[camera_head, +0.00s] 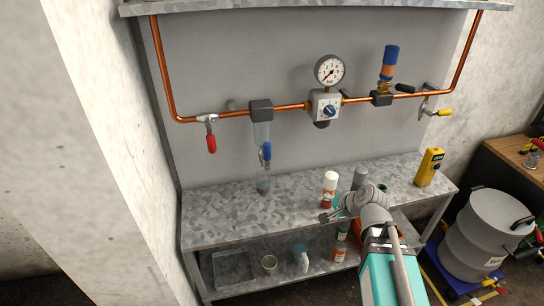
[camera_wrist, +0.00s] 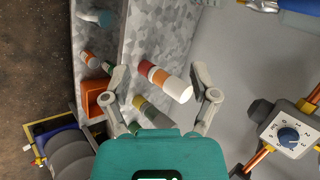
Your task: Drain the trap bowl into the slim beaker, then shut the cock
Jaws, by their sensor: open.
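The trap bowl (camera_head: 262,133) hangs clear and pale below a black head on the copper pipe in the head view. A blue-levered cock (camera_head: 265,153) is at its lower end, the lever hanging downward. A small, slim clear vessel (camera_head: 263,185), seemingly the slim beaker, stands on the bench below the bowl. Liquid in either is too small to tell. My gripper (camera_head: 332,209) is over the bench, right of the bowl and beaker. In the wrist view my gripper (camera_wrist: 160,78) is open, with a white, orange and red bottle (camera_wrist: 165,80) showing between its fingers; contact cannot be told.
The bottle also shows in the head view (camera_head: 329,190), beside a grey cylinder (camera_head: 359,177). A yellow device (camera_head: 429,167) stands at the bench's right. The gauge (camera_head: 329,70), red lever (camera_head: 211,143) and yellow lever (camera_head: 440,113) sit along the pipe. The bench's left part is clear.

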